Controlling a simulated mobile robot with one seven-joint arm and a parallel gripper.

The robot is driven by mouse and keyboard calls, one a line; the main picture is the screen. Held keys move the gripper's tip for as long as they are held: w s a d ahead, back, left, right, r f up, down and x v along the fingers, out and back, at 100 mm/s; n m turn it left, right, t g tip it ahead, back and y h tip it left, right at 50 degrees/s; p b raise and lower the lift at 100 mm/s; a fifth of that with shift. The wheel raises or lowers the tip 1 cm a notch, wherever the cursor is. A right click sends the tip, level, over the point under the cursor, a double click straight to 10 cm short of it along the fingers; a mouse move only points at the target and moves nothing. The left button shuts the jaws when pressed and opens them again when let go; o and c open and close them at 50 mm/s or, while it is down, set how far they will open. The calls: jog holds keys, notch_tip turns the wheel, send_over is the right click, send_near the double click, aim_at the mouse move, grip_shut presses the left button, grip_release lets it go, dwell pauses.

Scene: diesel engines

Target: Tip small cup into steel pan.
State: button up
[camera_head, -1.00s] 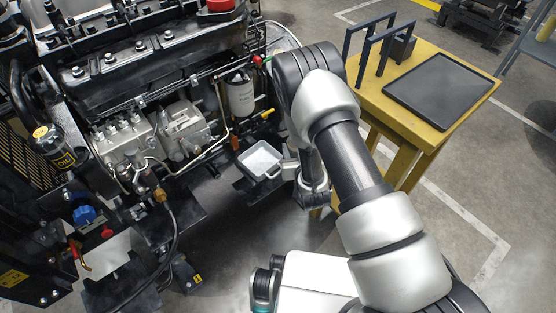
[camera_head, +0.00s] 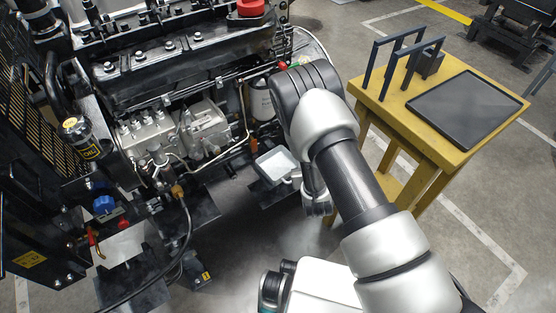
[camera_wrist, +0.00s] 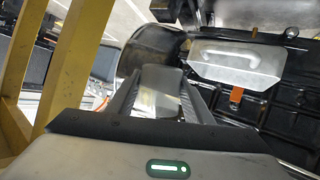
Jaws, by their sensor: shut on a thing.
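The steel pan (camera_head: 276,163), a pale, shallow, square pan, sits low beside the engine in the head view. My gripper (camera_head: 318,207) is just right of the pan and lower in that view, its fingers mostly hidden by my arm. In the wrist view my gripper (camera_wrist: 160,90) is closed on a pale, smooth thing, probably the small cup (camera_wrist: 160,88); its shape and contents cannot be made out. The cup is not clearly visible in the head view. A grey metal piece with a curved raised strip in the wrist view may be the pan, but I cannot tell.
The diesel engine (camera_head: 190,80) fills the left and back. A yellow table (camera_head: 440,145) with a black tray (camera_head: 465,108) and a dark blue upright frame (camera_head: 400,65) stands right of my arm. A dark hose (camera_head: 185,240) hangs at lower left. Floor shows between engine and table.

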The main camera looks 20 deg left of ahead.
jog(key=shift+s+a+r+n+h+p, duration=0.1)
jog(key=shift+a+n+h+p, duration=0.25)
jog(key=shift+a+n, duration=0.2)
jog(key=shift+s+a+r+n+h+p, duration=0.1)
jog(key=shift+a+n+h+p, duration=0.1)
jog(key=shift+a+n+h, duration=0.3)
jog(key=shift+a+r+n+h, duration=0.15)
jog(key=shift+a+n+h, duration=0.45)
jog(key=shift+a, duration=0.25)
jog(key=shift+a+r+n+t+h+p, duration=0.25)
jog(key=shift+r+n+t+h+p, duration=0.1)
jog(key=shift+n+h+p, duration=0.15)
dwell(0.8)
jog(key=shift+r+n+h, duration=0.35)
jog(key=shift+n, duration=0.2)
dwell(0.7)
jog(key=shift+f+n+t+h+b, duration=0.25)
jog(key=shift+f+n+h+b, duration=0.15)
jog(key=shift+f+n+h, duration=0.15)
dwell(0.9)
jog(key=shift+s+a+r+n+h, duration=0.15)
jog(key=shift+r+n+h, duration=0.25)
jog(key=shift+n, duration=0.25)
dwell(0.7)
jog(key=shift+a+f+n+t+b, duration=0.3)
jog(key=shift+a+b, duration=0.1)
jog(key=shift+b, duration=0.6)
